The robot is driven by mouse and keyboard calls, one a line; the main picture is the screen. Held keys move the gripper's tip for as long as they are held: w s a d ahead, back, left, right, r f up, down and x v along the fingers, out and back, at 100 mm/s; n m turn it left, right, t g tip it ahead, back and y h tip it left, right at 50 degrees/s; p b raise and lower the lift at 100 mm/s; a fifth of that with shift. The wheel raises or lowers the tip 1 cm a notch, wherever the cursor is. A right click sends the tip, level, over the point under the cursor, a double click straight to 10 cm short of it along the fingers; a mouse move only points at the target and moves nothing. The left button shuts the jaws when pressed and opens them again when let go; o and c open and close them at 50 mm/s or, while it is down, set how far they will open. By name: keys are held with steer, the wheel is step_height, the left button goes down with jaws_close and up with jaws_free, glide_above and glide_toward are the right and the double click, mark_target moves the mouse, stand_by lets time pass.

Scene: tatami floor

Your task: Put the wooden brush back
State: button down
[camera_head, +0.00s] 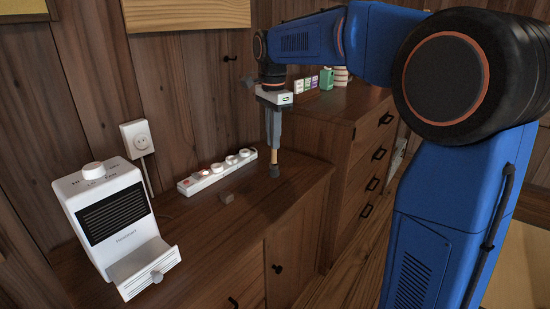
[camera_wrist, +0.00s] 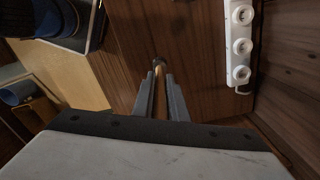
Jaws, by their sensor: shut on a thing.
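The wooden brush (camera_head: 274,159) hangs below my gripper (camera_head: 273,145), with its dark tip near or on the top of the low wooden cabinet. I cannot tell whether the tip touches the wood. In the wrist view the brush (camera_wrist: 159,80) lies between the two grey fingers of my gripper (camera_wrist: 160,88), which are shut on it. Its dark end points away from the camera, over brown wood. The upper part of the brush is hidden by the fingers in the head view.
A white power strip (camera_head: 217,172) lies left of the brush, and a small brown block (camera_head: 226,197) lies before it. A white appliance (camera_head: 108,218) with a tray stands at left. A taller drawer cabinet (camera_head: 340,130) stands behind at right, bearing small boxes and a green container (camera_head: 326,79).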

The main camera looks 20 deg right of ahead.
mark_target(273, 163)
steer(key=shift+f, duration=2.55)
steer(key=c, duration=1.8)
jaws_free()
steer(key=shift+f, duration=0.1)
steer(key=shift+o, duration=0.2)
step_height(273, 163, up, 12)
